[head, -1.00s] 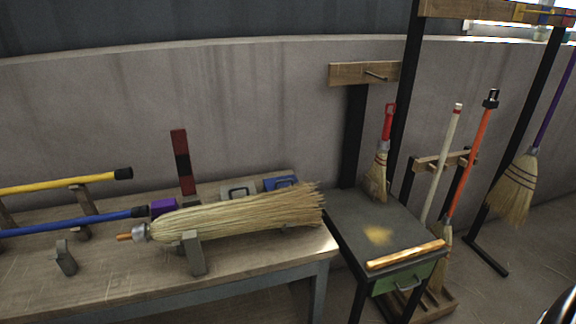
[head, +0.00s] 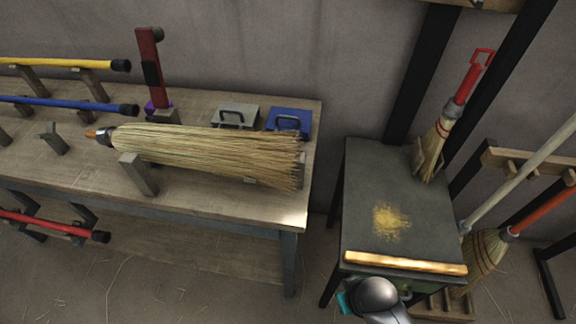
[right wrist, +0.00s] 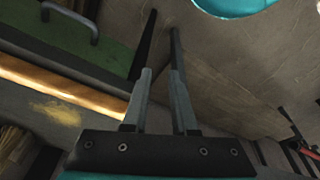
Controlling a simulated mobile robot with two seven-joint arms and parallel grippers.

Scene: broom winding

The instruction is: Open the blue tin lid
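The blue tin (head: 289,121) sits at the back right of the workbench in the head view, its lid closed with a dark handle on top. A grey tin (head: 236,115) with a similar handle stands just left of it. My right gripper (right wrist: 161,68) shows in the right wrist view with its two fingers apart and nothing between them. It is near the green drawer (right wrist: 65,38), away from the blue tin. In the head view only part of my right arm shows at the bottom, by the small table. My left gripper is not in view.
A large straw broom head (head: 210,150) lies on supports in front of the tins. A dark red post (head: 150,70) stands behind it. The small table (head: 365,180) at right holds a wooden bar (head: 405,263) and a red-handled brush (head: 440,130).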

